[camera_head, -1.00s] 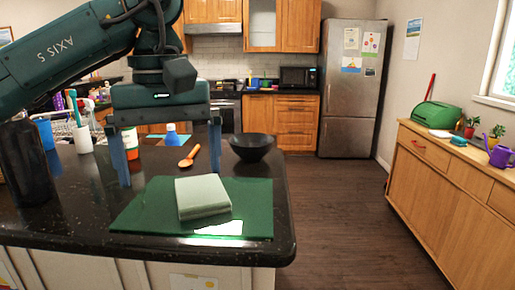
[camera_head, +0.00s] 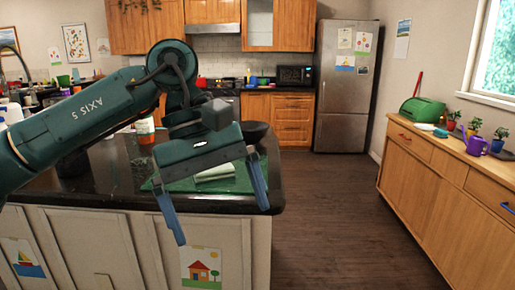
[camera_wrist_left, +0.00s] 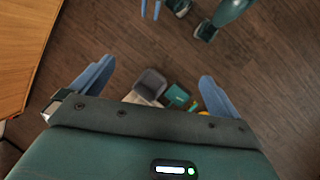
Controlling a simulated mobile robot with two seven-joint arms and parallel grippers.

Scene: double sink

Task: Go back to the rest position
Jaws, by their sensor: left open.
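My left gripper (camera_head: 221,222) hangs tilted in front of the counter's front edge in the head view, open with nothing between its two blue fingers. In the left wrist view its fingers (camera_wrist_left: 156,78) are spread over the wooden floor, also empty. Behind it, a pale green block (camera_head: 215,173) lies on the dark green mat (camera_head: 240,184), partly hidden by the gripper. Two blue prongs (camera_wrist_left: 150,9) at the top of the left wrist view look like my right gripper's fingers; its jaw state is unclear. My right gripper is not in the head view.
The black counter (camera_head: 110,180) ends close behind the left gripper, above a cabinet front (camera_head: 85,240). A black bowl (camera_head: 255,132) stands on the counter, partly hidden. Open floor (camera_head: 325,220) lies to the right, before a wooden sideboard (camera_head: 430,180).

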